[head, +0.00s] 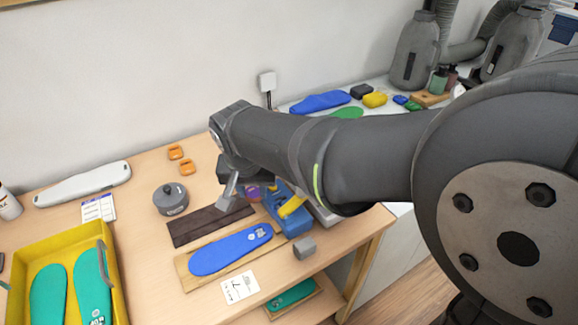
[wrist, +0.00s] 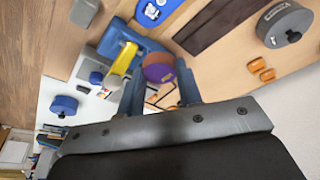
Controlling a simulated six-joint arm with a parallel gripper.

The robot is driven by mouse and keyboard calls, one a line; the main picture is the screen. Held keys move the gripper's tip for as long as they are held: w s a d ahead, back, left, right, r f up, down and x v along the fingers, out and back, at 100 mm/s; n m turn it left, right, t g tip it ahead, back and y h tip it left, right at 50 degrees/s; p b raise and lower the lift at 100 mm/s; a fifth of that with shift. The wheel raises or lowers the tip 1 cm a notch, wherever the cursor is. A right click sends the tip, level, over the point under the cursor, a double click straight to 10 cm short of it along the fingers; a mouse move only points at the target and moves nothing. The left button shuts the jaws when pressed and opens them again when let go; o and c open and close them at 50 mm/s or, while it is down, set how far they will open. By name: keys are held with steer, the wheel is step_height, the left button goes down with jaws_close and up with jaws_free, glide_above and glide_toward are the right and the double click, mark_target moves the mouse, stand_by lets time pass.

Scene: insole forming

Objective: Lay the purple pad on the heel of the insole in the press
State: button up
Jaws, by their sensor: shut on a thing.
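The purple pad (wrist: 158,67) is a small round piece, purple with an orange-brown side, between the fingers of my gripper (wrist: 161,88) in the wrist view. My gripper is shut on it. The purple pad (head: 253,194) shows only partly in the head view, beneath my arm. A blue device with a yellow lever (head: 291,207), which looks like the press, stands just right of the pad; it also shows in the wrist view (wrist: 116,47). A blue insole (head: 228,252) lies flat on a wooden board in front. I cannot make out an insole inside the blue device.
A dark brown strip (head: 190,229) lies behind the board. A grey round pot (head: 171,199) stands left. A yellow tray (head: 66,240) holds teal insoles at the far left. A grey cylinder (head: 304,247) and a white card (head: 240,287) are near the front edge.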

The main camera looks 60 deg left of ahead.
mark_target(257, 233)
steer(key=shift+s+d+f, duration=0.1)
steer(key=shift+s+f, duration=0.15)
steer(key=shift+f, duration=6.35)
steer(key=shift+f, duration=0.3)
steer(key=o, duration=1.5)
step_height(257, 233, up, 8)
steer(key=shift+f, duration=0.1)
